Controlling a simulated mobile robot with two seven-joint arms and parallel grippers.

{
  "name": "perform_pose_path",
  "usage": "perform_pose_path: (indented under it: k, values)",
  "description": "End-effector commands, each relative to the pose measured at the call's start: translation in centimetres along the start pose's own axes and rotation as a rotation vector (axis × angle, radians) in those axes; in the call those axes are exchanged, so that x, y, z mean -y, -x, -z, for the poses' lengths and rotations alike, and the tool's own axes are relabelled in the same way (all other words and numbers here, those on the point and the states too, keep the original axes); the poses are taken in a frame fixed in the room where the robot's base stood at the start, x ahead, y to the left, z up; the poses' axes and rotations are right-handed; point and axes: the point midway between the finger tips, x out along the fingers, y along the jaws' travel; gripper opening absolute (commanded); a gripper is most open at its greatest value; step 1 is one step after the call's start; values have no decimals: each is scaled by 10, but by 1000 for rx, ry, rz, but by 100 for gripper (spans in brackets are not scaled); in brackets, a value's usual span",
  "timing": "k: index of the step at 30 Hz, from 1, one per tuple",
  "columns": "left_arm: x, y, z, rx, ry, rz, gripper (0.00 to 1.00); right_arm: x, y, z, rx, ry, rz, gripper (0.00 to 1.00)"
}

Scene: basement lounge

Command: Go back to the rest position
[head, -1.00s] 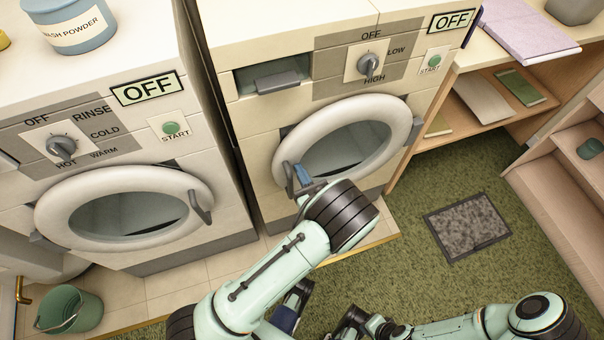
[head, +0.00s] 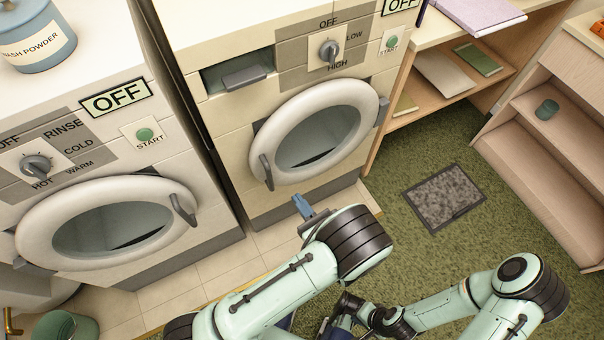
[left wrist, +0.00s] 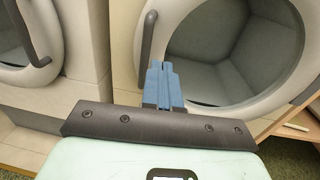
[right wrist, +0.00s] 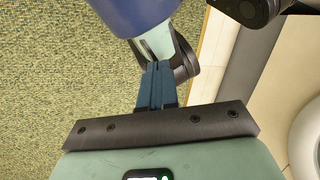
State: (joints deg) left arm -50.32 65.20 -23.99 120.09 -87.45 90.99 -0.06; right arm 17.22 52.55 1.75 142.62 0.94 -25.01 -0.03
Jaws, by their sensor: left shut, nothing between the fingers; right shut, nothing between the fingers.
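My left gripper (head: 302,206) is shut and empty, with blue fingertips in front of the lower part of the right-hand machine. Its closed fingers also show in the left wrist view (left wrist: 162,84), before the round door and apart from the handle as far as I can tell. My right gripper is shut and empty in the right wrist view (right wrist: 158,84). Its fingers point at a blue and dark part of my own arm, above the green carpet. In the head view my right arm crosses the bottom right, and I cannot make out its fingertips.
The right-hand machine's round door (head: 350,92) looks shut, its handle (head: 266,172) on the left. The washer (head: 110,180) stands left of it; both display OFF. A grey mat (head: 444,197) lies on green carpet. Wooden shelves (head: 545,150) stand right. A bucket (head: 66,326) is lower left.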

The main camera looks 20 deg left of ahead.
Motion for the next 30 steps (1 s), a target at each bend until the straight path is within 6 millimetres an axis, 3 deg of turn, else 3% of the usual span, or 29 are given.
perform_pose_path:
  k: [8, 11, 14, 17, 20, 21, 24, 27, 30]
  values:
    - [-2, 2, 1, -5, -2, -5, 0, 0, 0, 0, 0, 0, 0, 0]
    - [-17, -4, 9, -56, -15, -64, 0, 1, 5, -1, 0, 0, 0, 0]
    - [-58, -13, 29, -187, -37, -219, 0, 4, 15, -3, 2, 1, -1, 0]
    - [-121, -6, 57, -391, -36, -475, 0, 7, 30, -6, 6, 2, -2, 0]
    - [-185, 27, 81, -620, 25, -801, 0, 11, 46, -9, 13, 2, -4, 0]
    - [-205, 48, 87, -710, 75, -947, 0, 13, 54, -10, 15, 2, -5, 0]
    - [-229, 103, 95, -892, 260, -1301, 0, 17, 71, -12, 21, 3, -8, 0]
    - [-219, 146, 94, -1000, 532, -1633, 0, 23, 88, -12, 27, 7, -9, 0]
    - [-190, 160, 87, -1013, 869, -1913, 0, 29, 106, -10, 29, 9, -10, 0]
